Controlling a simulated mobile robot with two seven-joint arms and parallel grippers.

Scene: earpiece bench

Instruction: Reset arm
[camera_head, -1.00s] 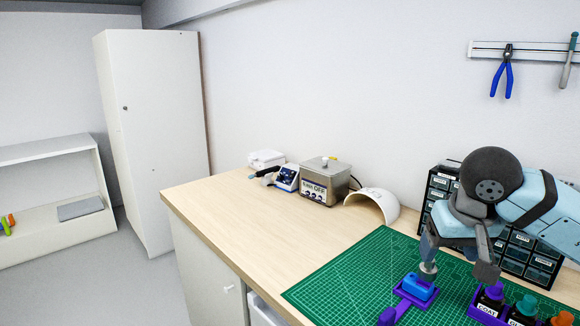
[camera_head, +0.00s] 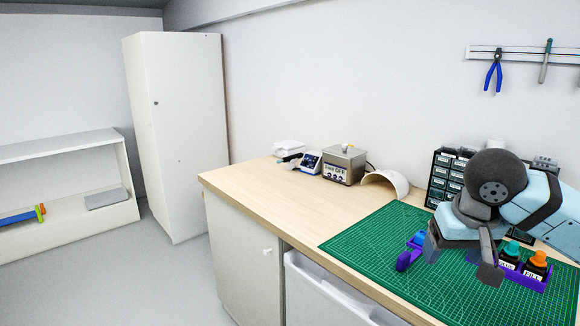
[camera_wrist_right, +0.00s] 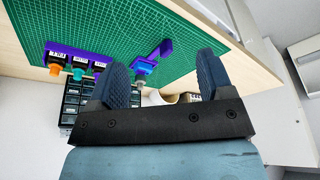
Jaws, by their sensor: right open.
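My right gripper (camera_head: 460,262) hangs over the green cutting mat (camera_head: 365,245) in the head view, fingers apart. In the right wrist view, its two dark blue fingers (camera_wrist_right: 163,80) are spread with nothing held between them. A purple stand (camera_head: 404,261) with a blue piece (camera_head: 418,238) is on the mat, just left of the gripper and partly hidden by it. The purple stand also shows beyond the fingers in the wrist view (camera_wrist_right: 165,47). My left gripper is not in view.
A purple rack with bottles, one orange-capped (camera_head: 539,259), stands right of the gripper. Dark drawer units (camera_head: 440,180) stand behind it. A white curved shell (camera_head: 384,181) and a metal bath (camera_head: 344,165) stand further back. The bench's left front is clear.

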